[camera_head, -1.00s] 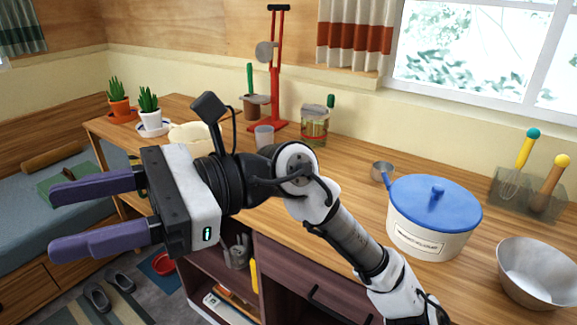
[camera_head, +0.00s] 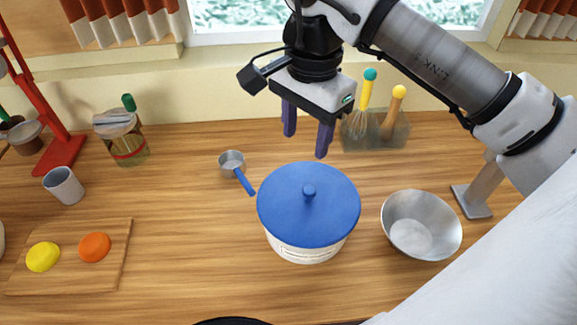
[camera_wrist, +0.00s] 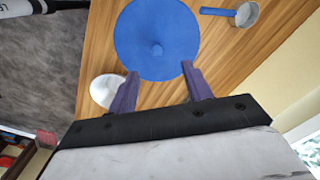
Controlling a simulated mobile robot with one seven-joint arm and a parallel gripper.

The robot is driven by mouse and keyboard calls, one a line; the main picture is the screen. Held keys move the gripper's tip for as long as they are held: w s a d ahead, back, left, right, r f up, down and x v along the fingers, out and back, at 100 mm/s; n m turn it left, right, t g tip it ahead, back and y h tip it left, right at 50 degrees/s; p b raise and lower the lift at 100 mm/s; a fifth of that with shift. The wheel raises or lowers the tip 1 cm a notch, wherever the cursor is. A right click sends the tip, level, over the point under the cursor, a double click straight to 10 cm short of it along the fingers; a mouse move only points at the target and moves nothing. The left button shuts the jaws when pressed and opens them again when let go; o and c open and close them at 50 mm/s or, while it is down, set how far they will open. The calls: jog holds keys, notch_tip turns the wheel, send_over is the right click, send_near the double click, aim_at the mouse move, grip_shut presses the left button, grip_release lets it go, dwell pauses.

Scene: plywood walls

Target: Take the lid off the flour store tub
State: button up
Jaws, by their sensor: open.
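The flour store tub (camera_head: 305,252) is a white round tub with a label, standing on the wooden counter. Its blue lid (camera_head: 285,208) is on top, with a round blue knob (camera_head: 309,191) in the middle. In the wrist view the lid (camera_wrist: 150,25) and knob (camera_wrist: 156,50) show from above, a little beyond my fingertips. My gripper (camera_head: 305,145) is open and empty, its two purple fingers pointing down, above and behind the tub. In the wrist view the fingers (camera_wrist: 160,68) stand either side of the knob's line, apart from it.
A metal bowl (camera_head: 421,226) stands close right of the tub. A measuring cup with a blue handle (camera_head: 233,163) lies to the left. A utensil holder (camera_head: 375,136) stands behind. A cutting board (camera_head: 70,275) with fruit is far left. The counter between board and tub is clear.

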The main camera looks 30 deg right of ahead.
jog(key=d, duration=0.1)
jog(key=b, duration=0.5)
send_over(309, 189)
jog(key=f, duration=0.8)
jog(key=shift+s+a, duration=0.1)
jog(key=shift+s, duration=0.1)
jog(key=shift+w+f+b, duration=0.2)
jog(key=shift+f+b, duration=1.25)
jog(key=shift+f, duration=1.35)
jog(key=shift+r, duration=0.1)
jog(key=shift+c, duration=0.2)
jog(key=c, duration=1)
jog(key=shift+c, duration=0.2)
